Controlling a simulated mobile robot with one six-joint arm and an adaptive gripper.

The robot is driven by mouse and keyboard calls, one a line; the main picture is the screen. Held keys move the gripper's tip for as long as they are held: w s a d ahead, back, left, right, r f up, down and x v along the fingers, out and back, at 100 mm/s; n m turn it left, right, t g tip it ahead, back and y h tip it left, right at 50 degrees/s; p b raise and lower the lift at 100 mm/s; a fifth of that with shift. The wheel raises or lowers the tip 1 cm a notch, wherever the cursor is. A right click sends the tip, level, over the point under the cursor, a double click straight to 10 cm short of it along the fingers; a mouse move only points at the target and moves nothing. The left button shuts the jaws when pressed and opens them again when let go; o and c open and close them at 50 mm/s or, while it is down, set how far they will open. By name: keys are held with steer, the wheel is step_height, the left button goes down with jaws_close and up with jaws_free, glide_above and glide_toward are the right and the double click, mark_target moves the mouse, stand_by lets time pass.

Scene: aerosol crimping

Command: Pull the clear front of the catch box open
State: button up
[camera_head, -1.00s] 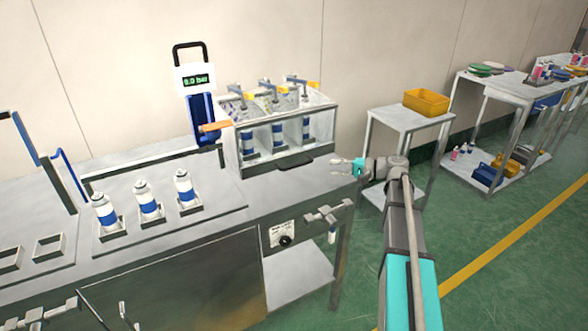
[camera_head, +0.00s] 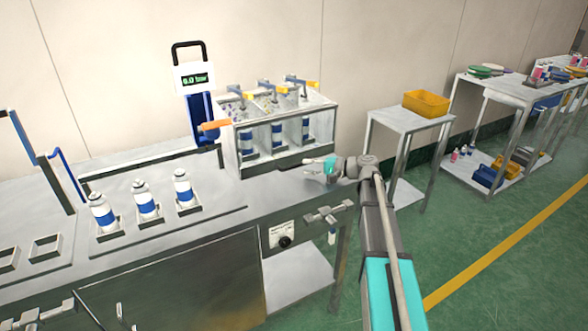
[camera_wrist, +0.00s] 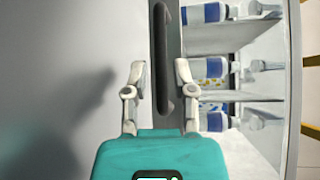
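The catch box (camera_head: 330,108) stands on the bench with its clear front (camera_head: 264,143) closed; several white-and-blue cans show through it. My gripper (camera_head: 313,168) is at the lower right of this front. In the wrist view, the black bar handle (camera_wrist: 161,55) lies between the two spread fingers of my gripper (camera_wrist: 160,72), with a gap on each side. The gripper is open and not clamped on the handle.
Several cans (camera_head: 145,201) stand in square holders on the bench left of the box. A blue stand with a pressure display (camera_head: 196,79) is behind. A side table with a yellow bin (camera_head: 426,102) stands to the right. The bench top before the box is clear.

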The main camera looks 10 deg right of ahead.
mark_target(297, 166)
steer(key=shift+b+x, duration=0.3)
steer(key=shift+x, duration=2.15)
steer(key=shift+c, duration=0.3)
